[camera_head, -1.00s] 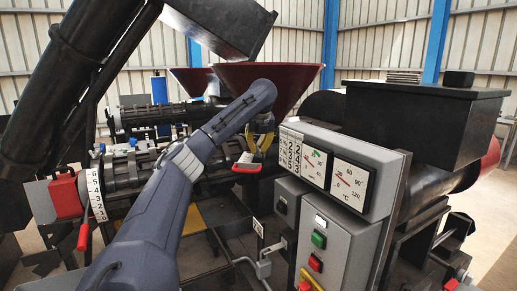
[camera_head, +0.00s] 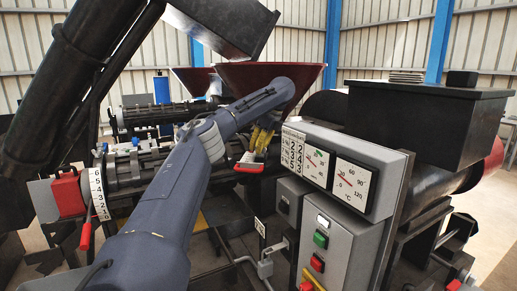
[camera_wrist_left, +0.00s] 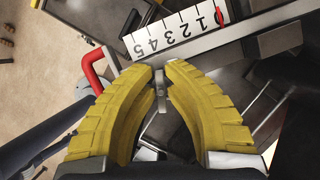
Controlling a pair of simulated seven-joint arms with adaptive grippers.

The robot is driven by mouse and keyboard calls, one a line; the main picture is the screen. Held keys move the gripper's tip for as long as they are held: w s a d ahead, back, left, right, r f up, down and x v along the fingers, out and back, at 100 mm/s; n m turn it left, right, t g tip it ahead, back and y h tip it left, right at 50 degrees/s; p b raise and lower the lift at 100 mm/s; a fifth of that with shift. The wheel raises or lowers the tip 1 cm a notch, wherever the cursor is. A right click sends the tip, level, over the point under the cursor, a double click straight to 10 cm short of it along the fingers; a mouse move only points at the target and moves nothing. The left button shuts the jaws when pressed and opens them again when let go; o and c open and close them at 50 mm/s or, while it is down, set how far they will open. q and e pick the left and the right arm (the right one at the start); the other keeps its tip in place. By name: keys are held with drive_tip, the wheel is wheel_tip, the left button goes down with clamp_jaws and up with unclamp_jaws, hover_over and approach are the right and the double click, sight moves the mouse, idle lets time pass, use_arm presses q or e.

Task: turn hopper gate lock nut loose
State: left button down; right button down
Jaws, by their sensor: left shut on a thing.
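My left gripper (camera_head: 262,140) has yellow ribbed fingers and is just below the dark red hopper (camera_head: 268,85), behind the gauge box. In the left wrist view the left gripper (camera_wrist_left: 160,68) is shut on a small grey metal piece, the lock nut (camera_wrist_left: 161,92), which shows as a narrow strip between the fingers. The fingers hide most of it. A white scale (camera_wrist_left: 180,30) numbered 0 to 5 lies just beyond the fingertips, with a red pointer near 0. My right gripper is not in view.
A red handle (camera_wrist_left: 95,72) sits close left of the fingers; in the head view the red handle (camera_head: 248,167) is below the gripper. The grey gauge box (camera_head: 385,150) stands close on the right. A dark chute (camera_head: 225,30) hangs above. A red can (camera_head: 68,193) is at left.

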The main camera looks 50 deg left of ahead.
use_arm(q)
drive_tip(key=shift+s+n+g, duration=0.1)
drive_tip(key=shift+n+g, duration=0.4)
drive_tip(key=shift+n, duration=0.7)
drive_tip(key=shift+d+f+h, duration=0.1)
drive_tip(key=shift+h, duration=0.2)
drive_tip(key=c, duration=1.5)
unclamp_jaws()
drive_tip(key=shift+v, duration=3.8)
